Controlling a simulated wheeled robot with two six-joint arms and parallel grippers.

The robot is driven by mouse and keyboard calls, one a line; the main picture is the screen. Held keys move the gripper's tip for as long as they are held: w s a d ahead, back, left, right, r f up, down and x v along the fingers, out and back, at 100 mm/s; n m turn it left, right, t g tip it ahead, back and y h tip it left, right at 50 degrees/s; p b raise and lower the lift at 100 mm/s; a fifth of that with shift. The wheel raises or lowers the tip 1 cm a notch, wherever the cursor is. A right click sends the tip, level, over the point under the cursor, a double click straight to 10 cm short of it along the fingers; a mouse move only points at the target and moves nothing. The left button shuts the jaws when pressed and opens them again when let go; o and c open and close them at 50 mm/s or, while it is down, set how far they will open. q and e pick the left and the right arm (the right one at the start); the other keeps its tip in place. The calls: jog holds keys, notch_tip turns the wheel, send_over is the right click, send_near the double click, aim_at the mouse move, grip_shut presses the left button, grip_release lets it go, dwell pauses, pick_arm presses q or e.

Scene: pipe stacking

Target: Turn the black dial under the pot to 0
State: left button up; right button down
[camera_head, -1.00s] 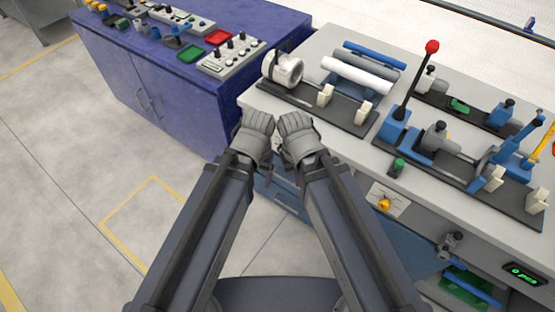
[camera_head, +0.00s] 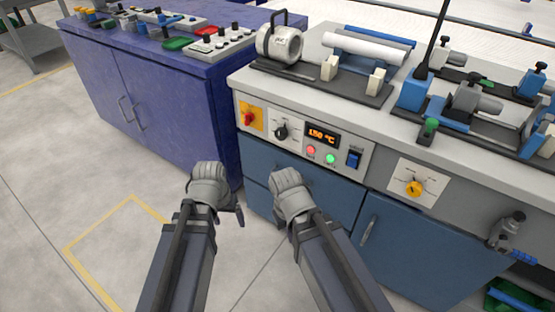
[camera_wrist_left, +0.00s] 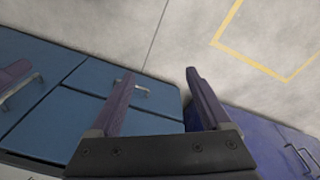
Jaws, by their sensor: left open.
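The black dial (camera_head: 281,132) is on the front panel of the grey bench, below the round metal pot (camera_head: 279,45). It sits between a red switch and an orange display reading 150 °C (camera_head: 322,135). The dial's scale marks are too small to read. My left gripper (camera_head: 209,176) is in front of the bench, lower and left of the dial, apart from it. Its two fingers (camera_wrist_left: 160,88) stand open and empty in the left wrist view. My right gripper (camera_head: 288,182) is below the dial, in front of the blue drawers, with its fingers hard to make out.
The red switch (camera_head: 249,118) is left of the dial. Red and green buttons and a blue switch (camera_head: 354,158) are to its right. A yellow knob (camera_head: 413,188) is farther right. A purple cabinet (camera_head: 140,95) stands at left. Floor in front is clear.

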pick_arm(q)
jog(key=w+d+f+m+t+h+b, duration=0.2)
jog(key=w+d+f+h+b, duration=0.15)
jog(key=f+b, duration=0.3)
jog(key=w+d+r+m+t+h, duration=0.2)
jog(key=w+d, duration=0.2)
jog(key=w+d+r+t+h, duration=0.1)
jog(key=w+r+t, duration=0.3)
jog(key=r, duration=0.4)
jog(key=w+d+r+m+t+h, duration=0.1)
jog(key=w+d+r+t+h, duration=0.1)
jog(key=r, duration=0.6)
jog(key=w+t+h+b, duration=0.1)
jog(key=w+t, duration=0.1)
jog(key=t, duration=0.1)
jog(key=shift+w+r+t, duration=0.2)
jog(key=shift+r+t, duration=0.1)
pick_arm(e)
notch_tip(320, 180, down, 10)
pick_arm(q)
jog(key=shift+w+d, duration=0.1)
jog(key=shift+d, duration=0.05)
pick_arm(e)
jog(key=shift+r, duration=0.1)
